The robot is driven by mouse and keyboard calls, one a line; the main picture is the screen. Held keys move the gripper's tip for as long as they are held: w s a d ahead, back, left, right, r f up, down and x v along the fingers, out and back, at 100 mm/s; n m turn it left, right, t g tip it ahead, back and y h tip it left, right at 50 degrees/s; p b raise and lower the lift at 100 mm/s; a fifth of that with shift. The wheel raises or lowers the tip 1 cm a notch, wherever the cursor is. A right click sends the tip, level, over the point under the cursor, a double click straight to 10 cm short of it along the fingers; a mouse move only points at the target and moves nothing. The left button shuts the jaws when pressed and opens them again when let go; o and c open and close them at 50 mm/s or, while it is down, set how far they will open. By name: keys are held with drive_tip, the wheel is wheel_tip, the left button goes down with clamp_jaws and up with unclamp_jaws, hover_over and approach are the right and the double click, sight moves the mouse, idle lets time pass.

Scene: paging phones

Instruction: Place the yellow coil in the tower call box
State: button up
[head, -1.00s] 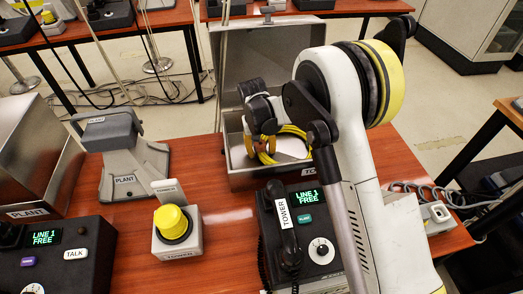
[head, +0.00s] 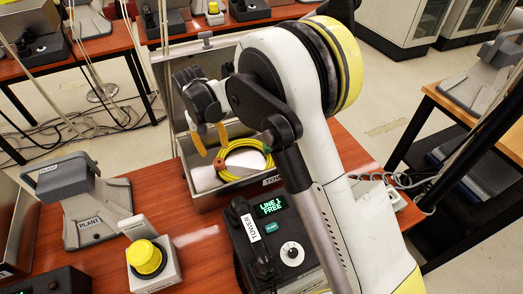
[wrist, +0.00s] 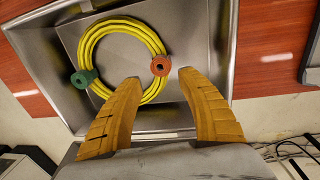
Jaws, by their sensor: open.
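The yellow coil (head: 246,160) lies inside the open metal tower call box (head: 213,202). In the wrist view the coil (wrist: 98,40) is a loose ring with a green end piece (wrist: 84,78) and an orange one (wrist: 161,66). It rests on the floor of the box (wrist: 198,42), within its walls as far as I can see. My gripper (head: 210,145) is over the left part of the box. In the wrist view my gripper (wrist: 158,80) has its two orange fingers spread, with nothing held between them. The fingertips are near the coil's lower right side, apart from it.
The box's raised lid (head: 205,70) stands behind my gripper. In front are the tower phone (head: 262,240), a yellow button box (head: 148,260) and a grey plant stand (head: 95,210). Bare red tabletop lies between the stand and the tower box.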

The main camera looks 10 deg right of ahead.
drive_tip(key=s+d+r+m+t+y, duration=0.1)
drive_tip(key=s+d+r, duration=0.3)
drive_tip(key=d+r, duration=0.35)
drive_tip(key=s+d+r+t, duration=0.2)
drive_tip(key=s+d+r, duration=0.2)
drive_tip(key=d+r, duration=0.4)
drive_tip(key=s+d+r+m+t, duration=0.1)
drive_tip(key=s+d+t, duration=0.1)
drive_tip(key=s+d, duration=0.3)
drive_tip(key=s+d+m+t, duration=0.1)
drive_tip(key=s+d, duration=0.4)
drive_tip(key=s, duration=0.7)
drive_tip(key=shift+d+r+t, duration=0.2)
drive_tip(key=shift+r+t, duration=0.2)
drive_tip(key=shift+c, duration=1.1)
drive_tip(key=shift+a, duration=0.15)
